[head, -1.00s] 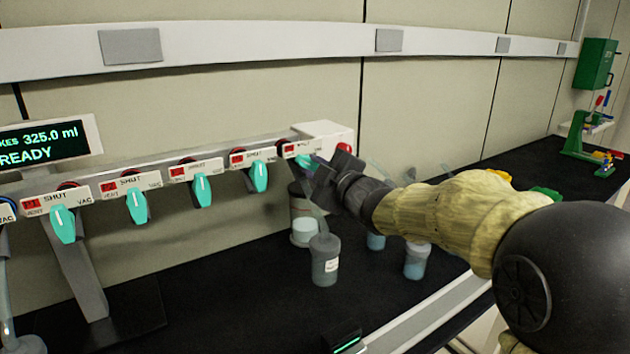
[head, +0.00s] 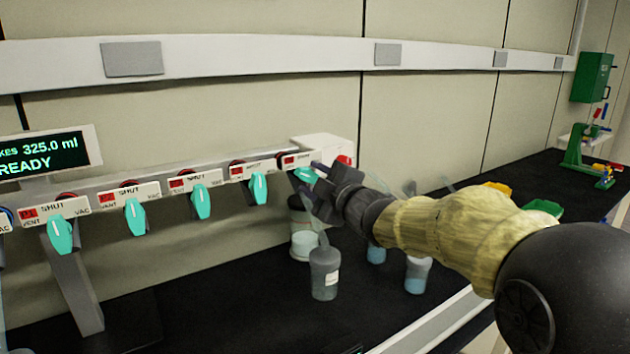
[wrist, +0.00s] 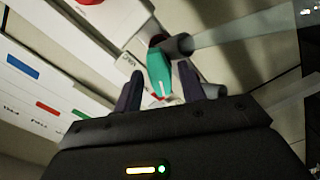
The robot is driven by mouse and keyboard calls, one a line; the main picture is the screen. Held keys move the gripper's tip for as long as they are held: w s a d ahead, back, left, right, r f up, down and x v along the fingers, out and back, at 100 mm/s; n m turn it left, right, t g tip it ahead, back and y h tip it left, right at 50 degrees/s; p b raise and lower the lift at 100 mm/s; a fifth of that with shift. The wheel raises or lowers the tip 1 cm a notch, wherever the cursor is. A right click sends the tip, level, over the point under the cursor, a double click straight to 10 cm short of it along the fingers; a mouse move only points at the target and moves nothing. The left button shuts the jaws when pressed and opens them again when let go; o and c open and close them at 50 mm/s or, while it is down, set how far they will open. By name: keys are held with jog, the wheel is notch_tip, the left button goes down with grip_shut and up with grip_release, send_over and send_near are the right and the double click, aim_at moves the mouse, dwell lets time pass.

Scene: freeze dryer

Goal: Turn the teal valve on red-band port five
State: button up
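The red-band ports sit in a row on a white manifold. The teal valve of the rightmost port in the row (head: 306,175) is partly hidden by my gripper (head: 318,187). In the wrist view this teal valve (wrist: 158,70) lies between my two dark fingers. My gripper (wrist: 159,84) is open, with a finger on each side of the valve's lower end and gaps showing. I cannot tell whether either finger touches it. The other teal handles, such as the one on P1 (head: 60,236), hang roughly downward under labels reading SHUT.
A display (head: 42,151) reads 325.0 ml and READY. A capped grey bottle (head: 324,272) stands on the black bench below my gripper, with other containers (head: 418,274) nearby. A red knob (head: 345,160) is on the manifold's right end. A clear tube (wrist: 245,27) runs close by the valve.

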jog(key=v, duration=1.7)
jog(key=shift+d, duration=0.2)
jog(key=shift+s, duration=0.1)
